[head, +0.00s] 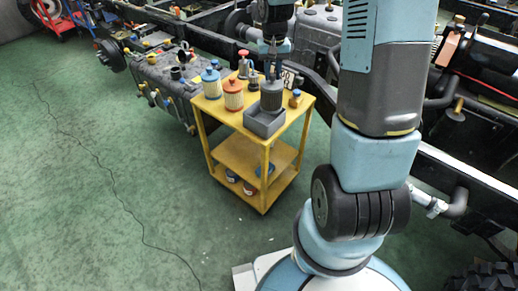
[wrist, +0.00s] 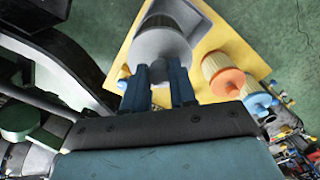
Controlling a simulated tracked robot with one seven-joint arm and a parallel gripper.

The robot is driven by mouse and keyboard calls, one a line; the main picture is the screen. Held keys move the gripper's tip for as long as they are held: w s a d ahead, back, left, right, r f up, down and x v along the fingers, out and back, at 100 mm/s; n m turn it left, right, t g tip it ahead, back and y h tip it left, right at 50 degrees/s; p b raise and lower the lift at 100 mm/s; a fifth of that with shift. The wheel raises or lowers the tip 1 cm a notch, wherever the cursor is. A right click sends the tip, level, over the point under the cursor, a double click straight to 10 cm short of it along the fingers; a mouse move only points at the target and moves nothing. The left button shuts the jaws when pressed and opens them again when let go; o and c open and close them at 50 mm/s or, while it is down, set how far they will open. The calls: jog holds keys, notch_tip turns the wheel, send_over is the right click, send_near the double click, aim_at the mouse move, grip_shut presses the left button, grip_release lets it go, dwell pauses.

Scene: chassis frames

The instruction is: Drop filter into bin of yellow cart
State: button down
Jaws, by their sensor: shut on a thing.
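My gripper (head: 272,76) is shut on a dark grey cylindrical filter (head: 271,96), which hangs upright at the grey bin (head: 262,127) on the yellow cart's top shelf. The filter covers the back part of the bin; I cannot tell whether its lower end is inside or just above the rim. In the wrist view, the blue fingers of my gripper (wrist: 158,76) pinch the grey filter's (wrist: 160,45) near side. The bin (wrist: 207,22) shows partly behind it. The yellow cart (head: 196,118) has several shelves.
A blue-topped filter (head: 211,83) and an orange-topped filter (head: 233,94) stand left of the bin on the top shelf. Small bottles stand behind and to the right. The vehicle chassis (head: 160,72) lies behind the cart. Green floor in front is open, with a thin cable (head: 110,175).

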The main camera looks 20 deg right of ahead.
aim_at(270, 83)
jog(key=shift+a+f, duration=0.15)
jog(key=shift+f, duration=1.05)
jog(key=shift+a+f, duration=0.15)
jog(key=shift+f, duration=1)
jog(key=c, duration=0.8)
grip_release()
notch_tip(270, 83, up, 13)
jog(key=shift+r, duration=0.35)
